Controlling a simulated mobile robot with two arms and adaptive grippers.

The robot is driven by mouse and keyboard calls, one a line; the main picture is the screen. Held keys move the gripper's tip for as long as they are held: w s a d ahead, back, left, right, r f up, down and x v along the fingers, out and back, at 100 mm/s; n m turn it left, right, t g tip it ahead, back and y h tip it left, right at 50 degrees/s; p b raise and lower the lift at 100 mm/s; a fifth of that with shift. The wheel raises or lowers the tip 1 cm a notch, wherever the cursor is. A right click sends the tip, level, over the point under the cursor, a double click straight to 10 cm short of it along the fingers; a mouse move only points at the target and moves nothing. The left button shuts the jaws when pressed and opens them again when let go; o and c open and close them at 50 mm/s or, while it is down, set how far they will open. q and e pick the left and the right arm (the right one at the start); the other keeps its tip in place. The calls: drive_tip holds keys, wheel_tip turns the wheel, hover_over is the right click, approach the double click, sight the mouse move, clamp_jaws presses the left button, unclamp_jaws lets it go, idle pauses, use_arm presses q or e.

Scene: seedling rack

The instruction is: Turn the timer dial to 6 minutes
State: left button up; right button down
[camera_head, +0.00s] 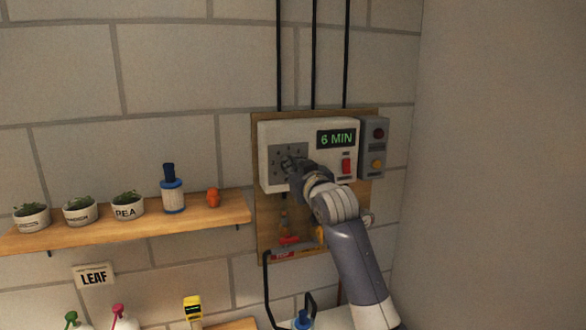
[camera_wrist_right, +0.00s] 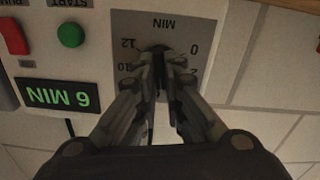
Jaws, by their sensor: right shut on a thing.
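The timer box (camera_head: 310,122) hangs on a wooden board on the wall. Its lit display (camera_head: 337,139) reads 6 MIN, and the same reading shows upside down in the right wrist view (camera_wrist_right: 57,95). My right gripper (camera_head: 289,165) reaches to the grey scale plate (camera_head: 277,155) at the box's left. In the right wrist view its fingers (camera_wrist_right: 164,68) are shut on the dark dial (camera_wrist_right: 160,48). The fingers hide most of the dial, its pointer and part of the scale; 0, 2, 10 and 12 show. My left gripper is not in view.
A green START button (camera_wrist_right: 70,35) and a red button (camera_wrist_right: 14,37) sit beside the dial plate. A grey box (camera_head: 375,148) with a red and an amber lamp adjoins the timer. A wooden shelf (camera_head: 150,225) with several pots stands to the left.

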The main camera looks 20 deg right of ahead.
drive_tip(key=shift+f+m, duration=0.1)
drive_tip(key=shift+m, duration=0.7)
drive_tip(key=c, duration=1.7)
unclamp_jaws()
drive_tip(key=s, duration=1.2)
drive_tip(key=shift+d, duration=0.25)
